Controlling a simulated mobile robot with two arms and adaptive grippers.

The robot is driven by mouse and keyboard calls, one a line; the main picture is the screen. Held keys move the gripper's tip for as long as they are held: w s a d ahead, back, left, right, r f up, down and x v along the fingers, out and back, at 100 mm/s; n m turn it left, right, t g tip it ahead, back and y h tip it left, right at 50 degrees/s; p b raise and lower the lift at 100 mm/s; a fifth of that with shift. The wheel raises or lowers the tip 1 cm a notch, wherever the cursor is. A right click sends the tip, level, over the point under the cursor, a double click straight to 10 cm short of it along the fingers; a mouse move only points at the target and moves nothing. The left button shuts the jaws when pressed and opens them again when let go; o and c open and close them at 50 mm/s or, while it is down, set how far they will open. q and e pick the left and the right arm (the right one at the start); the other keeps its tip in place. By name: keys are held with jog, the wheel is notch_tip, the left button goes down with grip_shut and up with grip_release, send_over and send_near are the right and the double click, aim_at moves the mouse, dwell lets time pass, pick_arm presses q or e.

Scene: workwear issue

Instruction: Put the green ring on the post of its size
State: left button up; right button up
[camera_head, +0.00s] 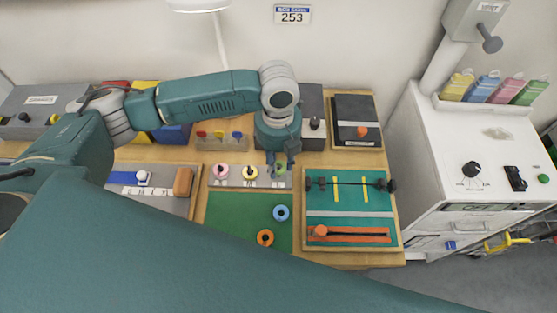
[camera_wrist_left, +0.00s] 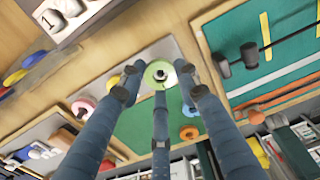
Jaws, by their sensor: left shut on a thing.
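The green ring (camera_head: 282,169) is at the right end of a grey strip on the board, under my left gripper (camera_head: 280,166). In the left wrist view the ring (camera_wrist_left: 150,74) lies between the fingers of my left gripper (camera_wrist_left: 155,95), which is shut on it. A dark post tip shows in the ring's hole; how far down the ring sits I cannot tell. A pink ring (camera_head: 220,171) and a yellow ring (camera_head: 250,172) sit on the same strip to the left. My right gripper is not in view.
A blue ring (camera_head: 282,213) and an orange ring (camera_head: 265,237) lie on the green mat (camera_head: 228,218) in front. A teal board with a dark bar (camera_head: 350,215) is at the right. Dark boxes (camera_head: 312,105) stand behind the gripper.

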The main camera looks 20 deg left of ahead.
pick_arm(q)
jog(key=o, duration=1.2)
jog(key=shift+r+p, duration=3.55)
jog(key=shift+p, duration=0.35)
jog(key=shift+f, duration=0.1)
